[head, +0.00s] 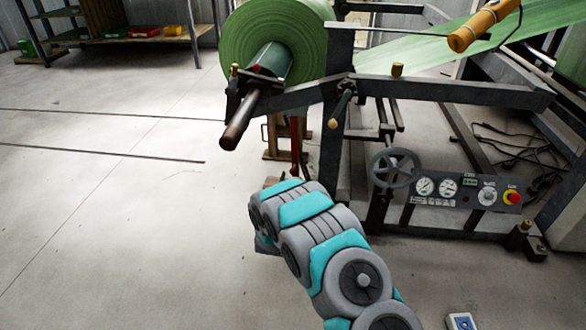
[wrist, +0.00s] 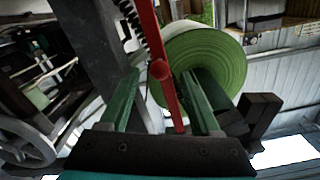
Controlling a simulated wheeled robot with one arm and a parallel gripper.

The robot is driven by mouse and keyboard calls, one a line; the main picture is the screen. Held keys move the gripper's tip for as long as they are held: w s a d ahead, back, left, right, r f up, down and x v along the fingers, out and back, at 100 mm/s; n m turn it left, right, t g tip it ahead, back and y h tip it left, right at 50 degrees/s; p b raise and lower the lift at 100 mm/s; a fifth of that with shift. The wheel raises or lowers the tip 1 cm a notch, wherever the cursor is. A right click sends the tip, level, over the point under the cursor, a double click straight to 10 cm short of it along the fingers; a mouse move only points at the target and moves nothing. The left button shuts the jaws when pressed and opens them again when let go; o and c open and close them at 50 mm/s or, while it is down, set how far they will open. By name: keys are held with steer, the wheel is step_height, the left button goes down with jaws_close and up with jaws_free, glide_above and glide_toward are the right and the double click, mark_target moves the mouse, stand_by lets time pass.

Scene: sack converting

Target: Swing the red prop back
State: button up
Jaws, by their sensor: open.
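The red prop (wrist: 150,35) runs down through the middle of the wrist view, with a round red end or knob (wrist: 160,70) facing me. My gripper (wrist: 159,80) is open. Its two green fingers stand apart, one on each side of the red prop in the picture; I cannot tell whether either touches it. In the head view a short stretch of the red prop (head: 295,145) shows below the roll, beside the dark frame post. My arm hides its lower end and my gripper there.
A large green roll (head: 260,40) sits on a shaft (head: 240,120) in the dark machine frame (head: 450,92). A handwheel (head: 396,168) and a gauge panel (head: 465,191) are to the right. The floor at left is clear.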

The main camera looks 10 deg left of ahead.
mark_target(294, 165)
steer(key=shift+w+d, duration=0.15)
steer(key=shift+w, duration=3.7)
steer(key=shift+c, duration=0.4)
jaws_close()
steer(key=shift+r, duration=0.1)
